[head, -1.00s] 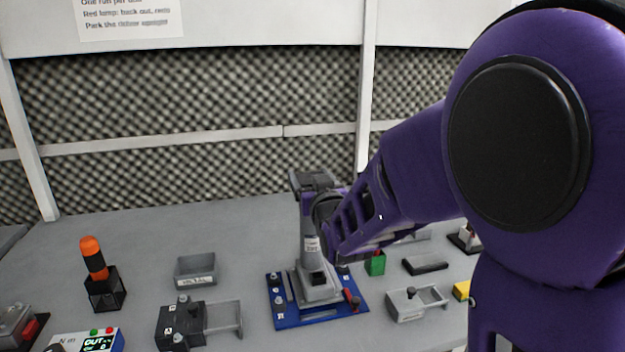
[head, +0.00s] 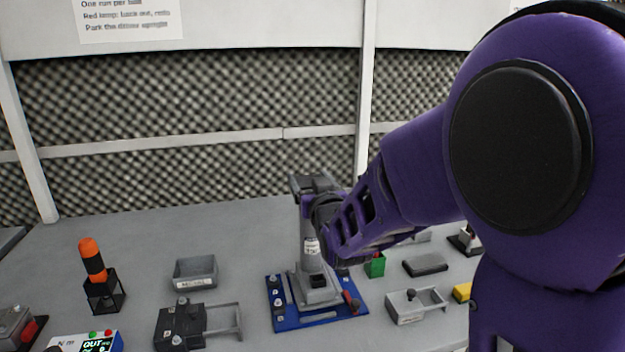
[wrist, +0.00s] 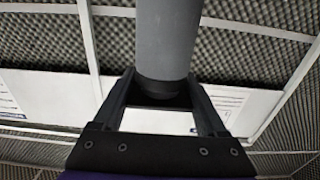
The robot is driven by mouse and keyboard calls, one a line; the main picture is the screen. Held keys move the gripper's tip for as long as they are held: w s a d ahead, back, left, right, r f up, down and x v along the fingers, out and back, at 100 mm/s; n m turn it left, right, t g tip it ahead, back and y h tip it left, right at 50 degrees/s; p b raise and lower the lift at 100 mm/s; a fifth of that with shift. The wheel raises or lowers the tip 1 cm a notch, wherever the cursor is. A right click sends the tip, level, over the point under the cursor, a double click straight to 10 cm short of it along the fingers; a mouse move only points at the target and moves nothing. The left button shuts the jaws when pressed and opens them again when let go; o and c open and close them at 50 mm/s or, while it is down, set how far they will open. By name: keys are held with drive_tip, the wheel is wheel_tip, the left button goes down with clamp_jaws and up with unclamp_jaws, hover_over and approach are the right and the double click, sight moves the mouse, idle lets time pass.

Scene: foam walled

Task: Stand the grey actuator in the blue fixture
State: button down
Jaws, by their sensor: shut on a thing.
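The grey actuator (head: 310,232) is an upright cylinder with a white label, over the grey block of the blue fixture (head: 290,322). Its lower end meets or overlaps that block in the head view; I cannot tell how deeply it is seated. My gripper (head: 316,186) is at the actuator's upper part, with the purple arm coming in from the right. In the wrist view, the two dark fingers of my gripper (wrist: 161,84) are shut around the grey cylinder of the actuator (wrist: 168,38). The fingers' contact is partly hidden in the head view.
A red-handled part (head: 351,302) sits on the fixture's right side. A grey bin (head: 195,273), a dark handled device (head: 180,325) and an orange-topped tool in a black holder (head: 92,262) stand left. A green box (head: 375,266) and a grey handled device (head: 405,308) stand right.

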drive_tip(key=shift+f, duration=0.75)
drive_tip(key=shift+c, duration=0.6)
unclamp_jaws()
drive_tip(key=shift+o, duration=0.6)
drive_tip(key=shift+f, duration=0.2)
